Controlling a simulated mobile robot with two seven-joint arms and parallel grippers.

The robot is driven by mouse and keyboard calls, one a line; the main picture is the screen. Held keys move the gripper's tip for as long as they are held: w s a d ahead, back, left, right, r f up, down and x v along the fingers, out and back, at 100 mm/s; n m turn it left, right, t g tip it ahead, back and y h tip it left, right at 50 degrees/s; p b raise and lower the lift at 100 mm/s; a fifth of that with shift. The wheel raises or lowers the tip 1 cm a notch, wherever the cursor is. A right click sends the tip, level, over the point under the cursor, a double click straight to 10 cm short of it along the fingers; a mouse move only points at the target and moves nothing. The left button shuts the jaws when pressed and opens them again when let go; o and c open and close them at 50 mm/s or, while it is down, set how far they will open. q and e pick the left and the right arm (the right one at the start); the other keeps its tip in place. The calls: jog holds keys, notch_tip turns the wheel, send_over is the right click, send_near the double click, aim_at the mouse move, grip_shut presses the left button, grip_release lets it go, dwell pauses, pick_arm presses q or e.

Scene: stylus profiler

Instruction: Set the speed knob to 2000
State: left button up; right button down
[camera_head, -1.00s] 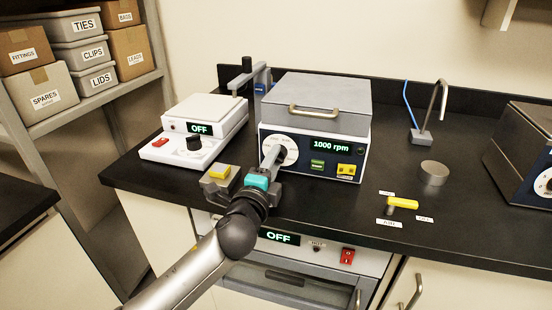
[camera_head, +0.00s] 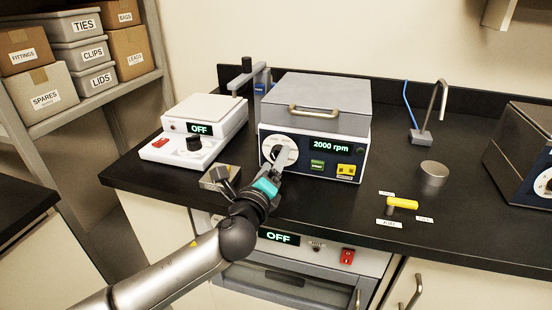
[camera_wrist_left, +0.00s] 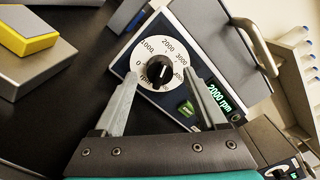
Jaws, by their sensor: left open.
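The speed knob (camera_wrist_left: 158,72) is a black dial on a round white scale, on the front of the blue-and-white device (camera_head: 312,150). Its scale (camera_wrist_left: 170,50) carries marks including 0, 1000, 2000 and 3000. The device's green display (camera_head: 331,145) reads 2000 rpm, and it also shows in the left wrist view (camera_wrist_left: 226,101). My left gripper (camera_wrist_left: 160,85) is open, with one finger on each side of the knob. Whether the fingers touch it cannot be told. In the head view, the left gripper (camera_head: 278,162) partly hides the dial. My right gripper is not in view.
A white hotplate-like unit (camera_head: 205,120) reading OFF stands left of the device. A small grey block (camera_head: 217,178) lies near the gripper. A yellow-handled valve (camera_head: 403,203) and a grey cylinder (camera_head: 434,173) are to the right. A lower unit's display (camera_head: 279,237) reads OFF.

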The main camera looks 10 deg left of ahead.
pick_arm(q)
jog(key=s+p, duration=0.1)
jog(key=s, duration=0.6)
jog(key=shift+s+a+p, duration=0.2)
jog(key=shift+s+p, duration=0.2)
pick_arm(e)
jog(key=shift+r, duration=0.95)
pick_arm(q)
jog(key=s, duration=1.5)
jog(key=shift+a, duration=0.25)
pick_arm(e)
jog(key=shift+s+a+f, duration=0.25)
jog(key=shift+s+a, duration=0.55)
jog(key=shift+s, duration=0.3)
